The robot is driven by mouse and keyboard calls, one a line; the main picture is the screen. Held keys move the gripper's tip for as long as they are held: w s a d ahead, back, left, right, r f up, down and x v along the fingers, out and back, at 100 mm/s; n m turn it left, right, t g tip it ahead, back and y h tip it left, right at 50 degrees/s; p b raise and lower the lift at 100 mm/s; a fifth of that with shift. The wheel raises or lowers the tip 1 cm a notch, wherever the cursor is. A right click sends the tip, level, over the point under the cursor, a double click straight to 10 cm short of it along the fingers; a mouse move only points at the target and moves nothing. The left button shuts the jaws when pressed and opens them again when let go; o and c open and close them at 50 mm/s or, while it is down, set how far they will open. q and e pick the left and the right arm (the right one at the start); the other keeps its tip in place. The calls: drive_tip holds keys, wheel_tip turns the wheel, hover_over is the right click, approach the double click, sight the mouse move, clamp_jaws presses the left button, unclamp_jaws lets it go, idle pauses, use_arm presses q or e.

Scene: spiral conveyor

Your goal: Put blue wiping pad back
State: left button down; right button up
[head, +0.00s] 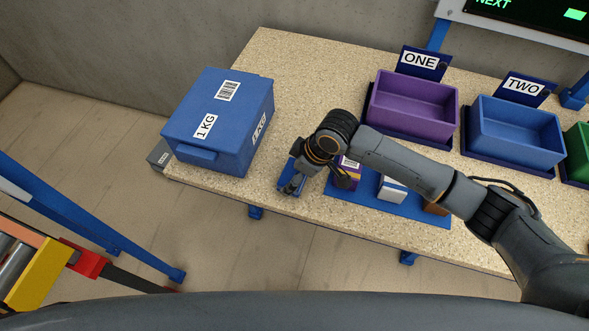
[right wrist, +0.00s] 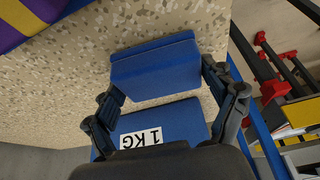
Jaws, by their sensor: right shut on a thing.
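My right gripper (head: 291,186) is low over the left front part of the table, pointing down. It is shut on the blue wiping pad (right wrist: 155,68), which sits between its two fingers in the right wrist view. In the head view the pad is mostly hidden by the gripper. A white 1 KG label shows on a blue surface beside the pad in the right wrist view; I cannot tell whether that surface is part of the pad. A larger blue box (head: 218,110) marked 1 KG stands to the left of the gripper. My left gripper is not in view.
A blue mat (head: 345,203) with small boxes lies right of the gripper, partly under my right arm. A purple bin (head: 414,104) and a blue bin (head: 517,130) stand farther right. The front table edge is close. A conveyor (head: 40,270) is at lower left.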

sight(294, 173)
drive_tip(key=shift+f, duration=0.2)
drive_tip(key=o, duration=1)
drive_tip(key=shift+o, duration=0.2)
drive_tip(key=shift+w+f+b, duration=0.1)
drive_tip(key=shift+b, duration=0.35)
drive_tip(key=shift+f+b, duration=0.15)
drive_tip(key=shift+b, duration=0.35)
drive_tip(key=v, duration=0.4)
drive_tip(key=shift+a+b, duration=0.15)
drive_tip(key=shift+b, duration=0.25)
drive_tip(key=v, duration=1)
drive_tip(key=shift+r+b, duration=0.25)
drive_tip(key=shift+b, duration=0.05)
